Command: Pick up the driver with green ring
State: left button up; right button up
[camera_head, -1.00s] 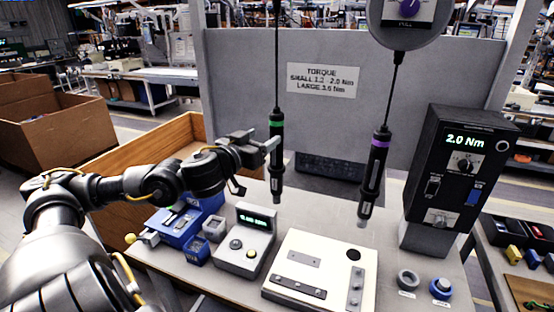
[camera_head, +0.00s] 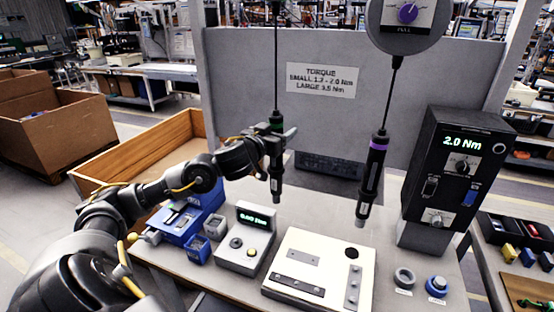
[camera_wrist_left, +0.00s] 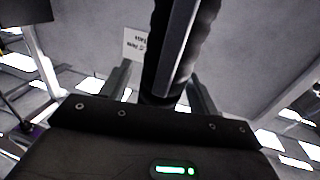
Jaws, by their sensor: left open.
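The driver with the green ring (camera_head: 277,178) hangs upright on its cable left of the table's middle. My left gripper (camera_head: 284,133) is at its upper part, by the green ring, and partly covers it. In the left wrist view the dark driver body (camera_wrist_left: 172,50) stands between the two spread fingers of the left gripper (camera_wrist_left: 160,85), which is open. Contact with the fingers cannot be told. The driver with the purple ring (camera_head: 372,178) hangs to the right, slightly tilted. My right gripper is out of view.
Below the drivers are a white fixture plate (camera_head: 330,255), a grey display box (camera_head: 245,240) and a blue fixture (camera_head: 185,222). A black torque unit (camera_head: 455,170) reading 2.0 Nm stands at right. A grey panel (camera_head: 240,80) rises behind.

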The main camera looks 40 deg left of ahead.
pick_arm(q)
jog(key=shift+w, duration=0.3)
jog(key=shift+s, duration=0.15)
jog(key=shift+c, duration=0.5)
jog(key=c, duration=1.2)
jog(key=shift+r, duration=0.15)
grip_shut()
